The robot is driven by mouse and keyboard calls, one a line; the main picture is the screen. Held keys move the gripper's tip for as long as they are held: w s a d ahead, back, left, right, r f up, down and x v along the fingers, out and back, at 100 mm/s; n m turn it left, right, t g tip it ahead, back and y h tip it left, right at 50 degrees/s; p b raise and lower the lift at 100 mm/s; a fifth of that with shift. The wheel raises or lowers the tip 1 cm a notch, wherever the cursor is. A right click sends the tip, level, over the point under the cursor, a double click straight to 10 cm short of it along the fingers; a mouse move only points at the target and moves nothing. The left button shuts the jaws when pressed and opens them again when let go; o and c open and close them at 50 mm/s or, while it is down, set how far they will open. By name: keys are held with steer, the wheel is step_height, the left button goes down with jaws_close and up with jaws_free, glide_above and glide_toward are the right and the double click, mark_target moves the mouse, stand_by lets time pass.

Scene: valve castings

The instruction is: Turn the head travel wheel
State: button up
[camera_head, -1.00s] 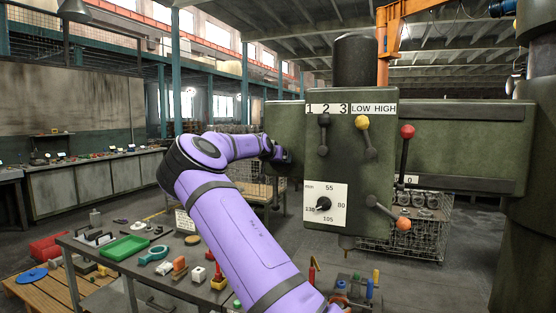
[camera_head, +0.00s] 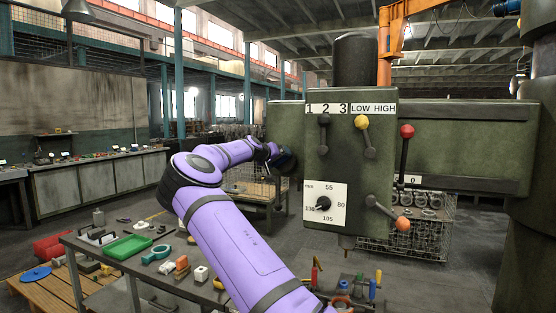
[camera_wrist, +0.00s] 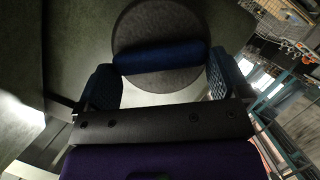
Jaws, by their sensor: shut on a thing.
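The head travel wheel (camera_wrist: 160,22) is a round grey disc with a dark blue bar (camera_wrist: 160,57) across it, seen close up in the wrist view. My gripper (camera_wrist: 161,68) has one blue-padded finger at each end of that bar. It is shut on the wheel at the bar. In the head view, my gripper (camera_head: 280,157) is at the left side of the green machine head (camera_head: 340,160). There the wheel is mostly hidden by my gripper and the head's edge.
A bench (camera_head: 85,247) with loose tools stands below my arm. A wire crate (camera_head: 440,240) of castings stands behind.

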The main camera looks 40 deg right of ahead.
steer(key=shift+f, duration=0.1)
stand_by(0.3)
steer(key=o, duration=0.6)
steer(key=shift+c, duration=0.2)
steer(key=v, duration=1)
steer(key=shift+a, duration=0.3)
steer(key=shift+a, duration=0.1)
steer(key=s+a, duration=0.4)
steer(key=a, duration=0.5)
